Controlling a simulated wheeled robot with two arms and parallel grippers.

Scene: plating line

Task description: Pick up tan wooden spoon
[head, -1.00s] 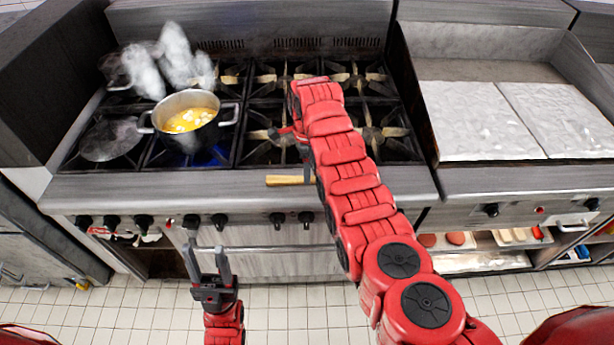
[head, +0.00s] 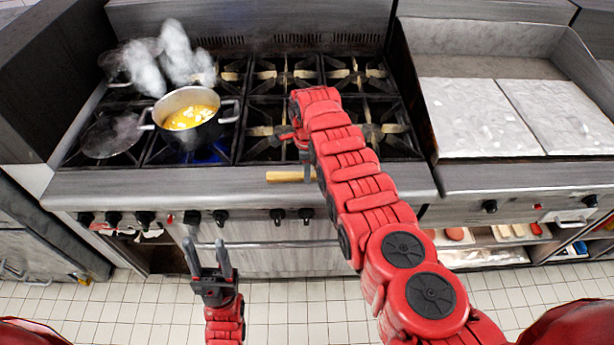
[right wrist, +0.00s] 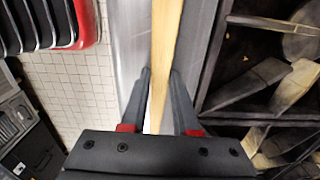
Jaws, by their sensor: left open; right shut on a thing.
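The tan wooden spoon (head: 288,176) lies along the front ledge of the stove in the head view, partly hidden by my right arm. In the right wrist view the spoon's tan handle (right wrist: 165,45) runs between the two fingers of my right gripper (right wrist: 160,95). My right gripper is shut on the handle, low at the ledge; in the head view it also shows beside the spoon (head: 308,172). My left gripper (head: 209,262) is open and empty, in front of the stove at the lower left.
A steaming pot of yellow soup (head: 189,118) stands on a left burner of the stove (head: 130,184). A flat griddle (head: 470,120) is at the right. Knobs line the stove front. The tiled floor (head: 290,310) in front is clear.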

